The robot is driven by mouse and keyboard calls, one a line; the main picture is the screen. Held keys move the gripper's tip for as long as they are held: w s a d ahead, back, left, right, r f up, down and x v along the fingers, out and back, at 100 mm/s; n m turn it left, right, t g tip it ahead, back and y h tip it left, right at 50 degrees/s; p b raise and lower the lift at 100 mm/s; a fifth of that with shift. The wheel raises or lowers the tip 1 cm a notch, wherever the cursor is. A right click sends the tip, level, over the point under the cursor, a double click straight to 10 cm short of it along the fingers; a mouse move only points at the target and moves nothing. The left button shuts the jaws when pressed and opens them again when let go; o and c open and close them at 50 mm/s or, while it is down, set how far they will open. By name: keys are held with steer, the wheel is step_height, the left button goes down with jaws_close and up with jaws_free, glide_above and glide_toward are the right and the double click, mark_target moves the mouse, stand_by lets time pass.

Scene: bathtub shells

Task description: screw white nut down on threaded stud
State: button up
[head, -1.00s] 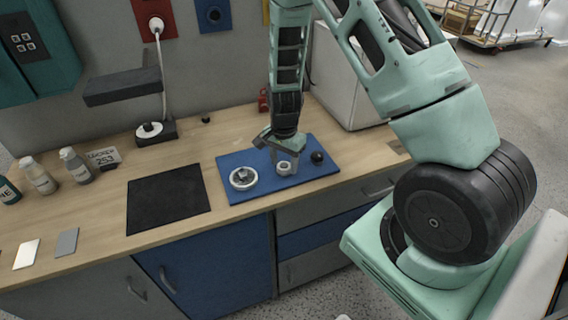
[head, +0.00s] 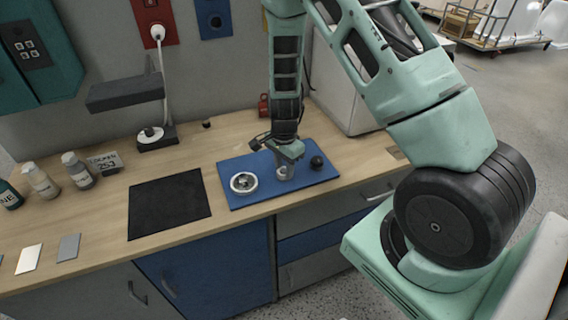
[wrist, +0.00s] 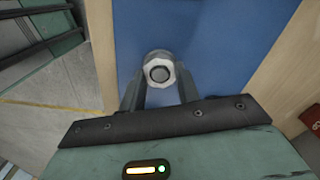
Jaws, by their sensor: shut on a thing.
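The white nut (wrist: 158,56) sits between the two fingers of my gripper (wrist: 160,82) in the wrist view, and the fingers are shut on it. A grey round end (wrist: 159,73) shows in the nut's middle, likely the threaded stud; its thread is hidden. In the head view my gripper (head: 287,154) points down over the blue mat (head: 213,172), with the pale nut (head: 284,173) low under it. I cannot tell how far down the stud the nut sits.
On the mat, a round metal part (head: 243,183) lies left of my gripper and a black ball-shaped knob (head: 317,162) stands to its right. A black pad (head: 168,205) lies farther left on the wooden bench.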

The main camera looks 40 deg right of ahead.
steer(key=m+p, duration=0.2)
steer(key=m, duration=0.3)
steer(key=shift+r, duration=0.1)
steer(key=shift+m+p, duration=0.6)
steer(key=shift+m, duration=1.1)
steer(key=o, duration=1.1)
steer(key=shift+c, duration=0.7)
